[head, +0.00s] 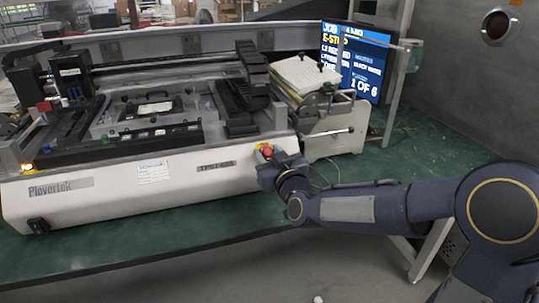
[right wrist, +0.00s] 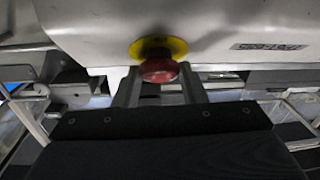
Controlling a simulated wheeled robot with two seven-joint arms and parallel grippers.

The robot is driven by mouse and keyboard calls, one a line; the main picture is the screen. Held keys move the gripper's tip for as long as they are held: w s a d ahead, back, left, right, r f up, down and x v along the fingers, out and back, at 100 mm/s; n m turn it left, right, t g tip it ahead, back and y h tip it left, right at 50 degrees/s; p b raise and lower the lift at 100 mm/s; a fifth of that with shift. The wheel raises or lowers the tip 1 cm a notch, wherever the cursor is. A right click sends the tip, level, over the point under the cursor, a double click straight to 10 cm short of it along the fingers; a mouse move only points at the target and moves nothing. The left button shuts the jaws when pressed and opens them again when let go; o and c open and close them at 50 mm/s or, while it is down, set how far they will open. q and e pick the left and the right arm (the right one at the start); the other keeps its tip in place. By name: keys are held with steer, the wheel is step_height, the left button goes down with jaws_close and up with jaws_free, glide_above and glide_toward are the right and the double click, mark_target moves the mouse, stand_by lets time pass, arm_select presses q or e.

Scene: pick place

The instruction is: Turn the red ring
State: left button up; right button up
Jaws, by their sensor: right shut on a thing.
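The red ring is a red round knob (head: 266,151) on a yellow base at the right end of the white machine's front face. It also shows in the right wrist view (right wrist: 160,71), below its yellow disc (right wrist: 150,48). My right gripper (head: 270,160) is at the knob, its arm coming in from the right. In the right wrist view its two fingers (right wrist: 160,84) stand on either side of the red knob, shut on it. The fingers' contact is partly hidden in the head view. My left gripper is not in view.
The white machine (head: 120,204) stands on a green table (head: 130,258). A smaller grey device (head: 337,137) stands right of it, with a lit screen (head: 357,60) behind. A metal post (head: 396,95) rises at the right. Green tabletop is free along the front.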

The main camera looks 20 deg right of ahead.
steer(key=m, duration=0.1)
steer(key=m+h, duration=0.1)
steer(key=shift+a+m, duration=0.2)
steer(key=shift+m, duration=0.1)
steer(key=shift+m+h, duration=1)
steer(key=shift+a+m+g+h+p, duration=0.1)
steer(key=shift+m+g+h+p, duration=0.4)
steer(key=shift+m+h, duration=0.8)
steer(key=shift+m+g+h+p, duration=0.3)
steer(key=shift+m+h+p, duration=0.4)
steer(key=shift+m, duration=1.1)
steer(key=o, duration=1)
steer(key=v, duration=0.7)
steer(key=shift+s+a, duration=0.2)
steer(key=shift+s, duration=0.1)
